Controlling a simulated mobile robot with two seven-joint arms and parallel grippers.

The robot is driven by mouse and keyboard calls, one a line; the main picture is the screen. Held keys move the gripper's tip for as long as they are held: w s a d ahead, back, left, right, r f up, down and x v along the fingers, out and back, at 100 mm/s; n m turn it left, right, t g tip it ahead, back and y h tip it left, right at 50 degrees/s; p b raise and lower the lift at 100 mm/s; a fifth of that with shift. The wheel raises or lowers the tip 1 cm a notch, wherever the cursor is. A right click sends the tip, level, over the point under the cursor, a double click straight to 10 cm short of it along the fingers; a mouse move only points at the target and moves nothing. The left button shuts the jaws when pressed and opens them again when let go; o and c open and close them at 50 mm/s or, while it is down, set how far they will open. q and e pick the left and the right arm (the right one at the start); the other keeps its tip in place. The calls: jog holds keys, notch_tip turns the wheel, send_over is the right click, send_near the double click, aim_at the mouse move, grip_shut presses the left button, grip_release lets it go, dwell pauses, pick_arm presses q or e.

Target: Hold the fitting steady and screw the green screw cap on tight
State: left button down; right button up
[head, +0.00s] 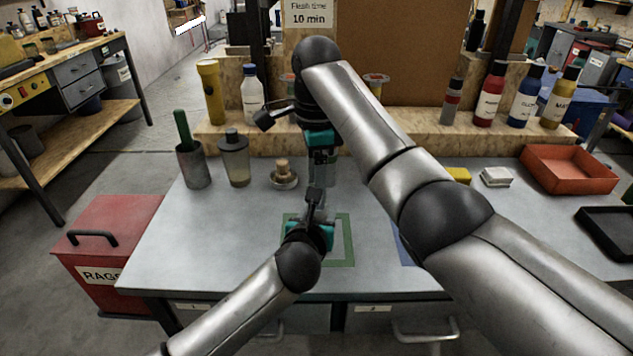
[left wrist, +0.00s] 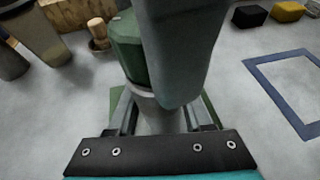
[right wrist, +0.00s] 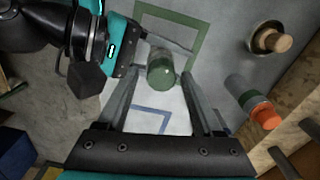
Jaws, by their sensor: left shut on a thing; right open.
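The green screw cap (left wrist: 127,50) sits on top of the pale grey fitting (left wrist: 139,92) in the left wrist view; whether it is tight cannot be told. My left gripper (head: 317,218) is shut on the fitting, low over the green square outline (head: 346,240) on the bench. My right gripper (head: 319,190) points down from above and is open. In the right wrist view, the cap (right wrist: 160,70) lies between its two spread fingers, with gaps on both sides. One right finger (left wrist: 182,50) stands close in front of the cap in the left wrist view. The arms hide the fitting in the head view.
A brush pot (head: 193,165), a grey-topped jar (head: 234,160) and a dish with a wooden knob (head: 284,176) stand left of my grippers. A shelf with bottles (head: 490,95) runs along the back. A red tray (head: 568,172) is at right. The front left bench is clear.

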jog(key=n, duration=0.5)
jog(key=shift+n, duration=0.3)
jog(key=n, duration=0.5)
grip_shut()
jog(key=shift+c, duration=2)
grip_release()
grip_shut()
